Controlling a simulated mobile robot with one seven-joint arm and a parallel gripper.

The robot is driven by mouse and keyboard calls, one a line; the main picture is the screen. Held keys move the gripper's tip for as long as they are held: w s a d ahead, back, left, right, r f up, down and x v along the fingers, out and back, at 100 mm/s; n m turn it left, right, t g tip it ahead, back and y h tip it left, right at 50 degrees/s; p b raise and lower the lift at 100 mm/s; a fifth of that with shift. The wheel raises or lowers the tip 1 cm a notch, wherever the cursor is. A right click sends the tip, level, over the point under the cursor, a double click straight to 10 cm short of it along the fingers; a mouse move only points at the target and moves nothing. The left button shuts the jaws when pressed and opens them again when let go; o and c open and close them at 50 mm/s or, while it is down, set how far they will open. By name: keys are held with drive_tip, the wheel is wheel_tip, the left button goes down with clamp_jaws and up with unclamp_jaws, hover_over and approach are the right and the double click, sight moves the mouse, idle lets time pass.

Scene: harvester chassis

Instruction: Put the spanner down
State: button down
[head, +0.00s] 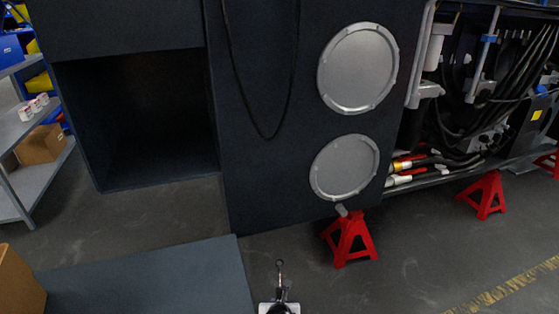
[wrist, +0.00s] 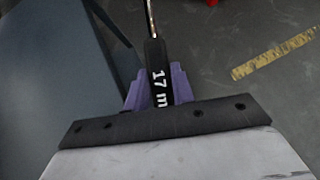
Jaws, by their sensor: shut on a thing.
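The spanner (wrist: 155,75) has a black handle with white "17 m" lettering and a bright metal shaft that runs up out of the wrist view. My gripper (wrist: 158,88), with purple fingers, is shut on the handle. In the head view the spanner (head: 280,268) stands out above my gripper (head: 280,300) at the bottom centre, with its small metal head pointing up the picture. The spanner is to the right of a dark blue-grey flat surface (head: 150,280), over the floor side of its edge. The lower part of the handle is hidden by my gripper.
A cardboard box (head: 18,285) sits at the lower left. A dark chassis panel (head: 270,170) with two round covers stands ahead. A red stand (head: 350,240) is to the right. Shelving (head: 40,185) is at far left. The flat surface is mostly bare, and floor is open at right.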

wheel_tip(320, 180, down, 6)
drive_tip(key=b, duration=0.7)
drive_tip(key=shift+f, duration=0.25)
idle(3.1)
drive_tip(key=c, duration=1.9)
unclamp_jaws()
clamp_jaws()
drive_tip(key=shift+s, duration=0.1)
